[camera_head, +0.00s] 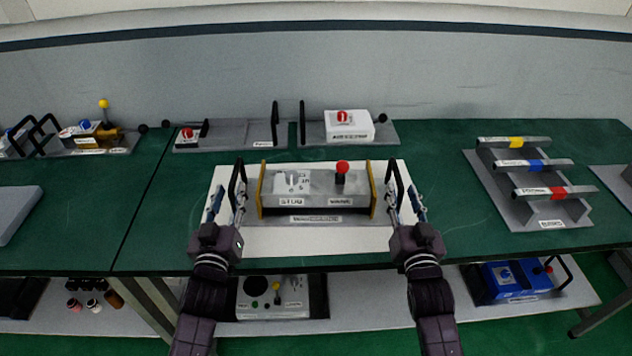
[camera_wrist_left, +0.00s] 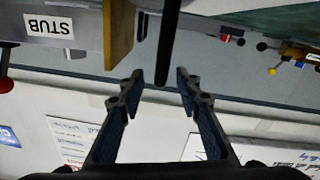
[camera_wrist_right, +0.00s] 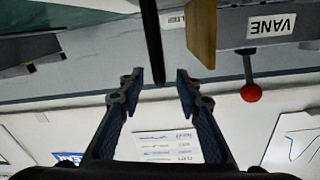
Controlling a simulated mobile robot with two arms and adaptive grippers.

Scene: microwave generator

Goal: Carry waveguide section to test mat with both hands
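The waveguide section (camera_head: 315,190) is a grey body with brass-coloured end flanges, STUB and VANE labels, and a red knob. It is over a white mat (camera_head: 320,240) on the green bench; I cannot tell whether it touches the mat. A black handle stands at each end. My left gripper (camera_head: 227,205) is open around the left handle (camera_head: 239,183), whose bar (camera_wrist_left: 168,40) shows between the spread fingers in the left wrist view. My right gripper (camera_head: 405,205) is open at the right handle (camera_head: 390,183), whose bar (camera_wrist_right: 152,40) shows between its fingers, apart from both.
A grey rack (camera_head: 510,185) with yellow, blue and red marked bars stands at the right. Handled units, including a white box (camera_head: 348,125), line the back. Green bench (camera_head: 170,220) is bare on either side of the mat. A lower shelf holds a blue unit (camera_head: 505,280).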

